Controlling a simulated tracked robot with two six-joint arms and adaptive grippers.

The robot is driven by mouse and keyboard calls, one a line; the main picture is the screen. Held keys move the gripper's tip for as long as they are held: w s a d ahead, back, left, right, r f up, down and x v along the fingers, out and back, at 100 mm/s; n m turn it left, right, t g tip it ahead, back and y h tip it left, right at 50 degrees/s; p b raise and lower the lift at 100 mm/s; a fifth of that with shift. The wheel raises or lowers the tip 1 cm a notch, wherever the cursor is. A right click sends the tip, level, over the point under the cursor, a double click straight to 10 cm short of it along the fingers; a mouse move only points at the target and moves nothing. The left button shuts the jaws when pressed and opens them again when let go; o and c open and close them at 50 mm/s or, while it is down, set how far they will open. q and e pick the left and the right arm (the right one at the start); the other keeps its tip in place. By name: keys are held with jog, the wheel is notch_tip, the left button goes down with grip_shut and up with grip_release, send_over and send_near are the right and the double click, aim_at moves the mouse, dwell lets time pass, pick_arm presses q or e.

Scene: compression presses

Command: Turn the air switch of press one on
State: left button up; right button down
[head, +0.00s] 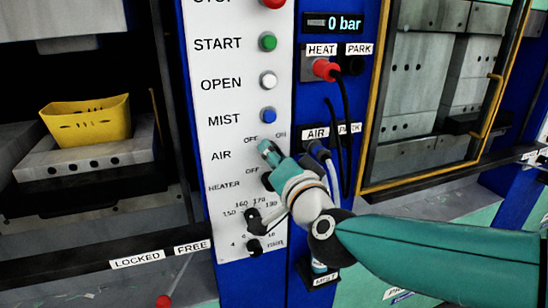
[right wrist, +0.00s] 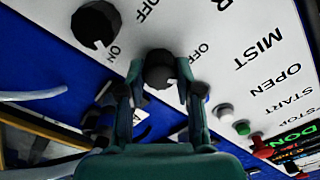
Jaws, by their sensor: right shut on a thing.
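The air switch (right wrist: 160,68) is a round black knob on the white control panel (head: 222,120). My right gripper (head: 268,150) reaches it from the lower right, in front of the panel at the AIR label. In the right wrist view the two fingers are shut on the knob, one on each side. In the head view the gripper covers the knob, with OFF and ON printed above it. The pressure display (head: 332,23) reads 0 bar. My left gripper is not in view.
The black heater knob (right wrist: 95,25) sits close beside the air switch. Blue mist (head: 268,115), white open and green start buttons lie above. A red plug (head: 325,69) and cables hang right of the panel. A yellow basket (head: 88,121) stands in the press at left.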

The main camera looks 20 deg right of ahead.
jog(key=shift+f+m+b, duration=0.2)
jog(key=shift+m+b, duration=1.6)
jog(key=shift+m, duration=1.05)
jog(key=shift+f+m+b, duration=0.15)
jog(key=shift+m+b, duration=1.65)
jog(key=shift+m, duration=1.05)
jog(key=c, duration=0.8)
grip_release()
jog(key=shift+r, duration=0.2)
